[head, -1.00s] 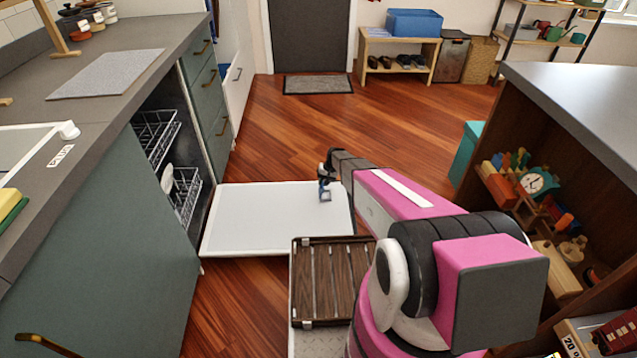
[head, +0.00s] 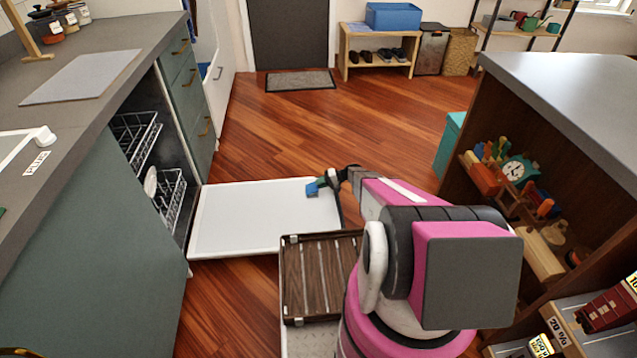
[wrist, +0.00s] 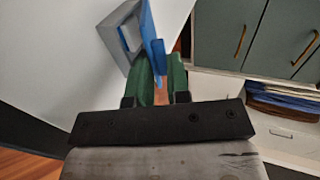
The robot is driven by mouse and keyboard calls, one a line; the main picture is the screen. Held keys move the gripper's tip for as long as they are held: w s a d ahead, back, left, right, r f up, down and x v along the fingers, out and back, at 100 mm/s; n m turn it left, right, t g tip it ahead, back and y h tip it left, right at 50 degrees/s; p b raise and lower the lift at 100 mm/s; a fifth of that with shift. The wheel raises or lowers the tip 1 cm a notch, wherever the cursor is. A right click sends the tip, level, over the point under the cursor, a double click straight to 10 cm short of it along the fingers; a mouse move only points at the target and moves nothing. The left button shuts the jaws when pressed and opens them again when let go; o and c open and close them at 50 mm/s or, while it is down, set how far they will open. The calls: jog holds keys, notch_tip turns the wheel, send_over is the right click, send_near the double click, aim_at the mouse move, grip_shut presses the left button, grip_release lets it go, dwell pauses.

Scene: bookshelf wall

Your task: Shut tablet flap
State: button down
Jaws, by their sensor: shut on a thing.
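The dishwasher door (head: 245,225) lies open, flat and white, low above the floor. The tablet compartment (wrist: 124,28), a grey and blue box, sits on the door's inner face. The blue tablet flap (wrist: 157,58) stands up from it at the fingertips in the wrist view. Blue at the compartment also shows in the head view (head: 312,190), where flap and box cannot be told apart. My gripper (wrist: 160,68) has green fingers and is shut on the flap's edge; the fingers hide part of it. It also shows at the door's far right (head: 324,182).
The dishwasher racks (head: 168,195) stand inside the opening at left. A toy shelf unit (head: 560,100) stands close on the right of my arm. A slatted wooden tray (head: 320,285) is in front of the door. Wooden floor (head: 330,130) is clear beyond it.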

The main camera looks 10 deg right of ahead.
jog(key=shift+d+f+y, duration=0.15)
jog(key=shift+f+y, duration=0.3)
jog(key=shift+y, duration=0.15)
jog(key=c, duration=1.2)
grip_release()
jog(key=shift+o, duration=0.2)
jog(key=v, duration=1)
jog(key=shift+d, duration=0.4)
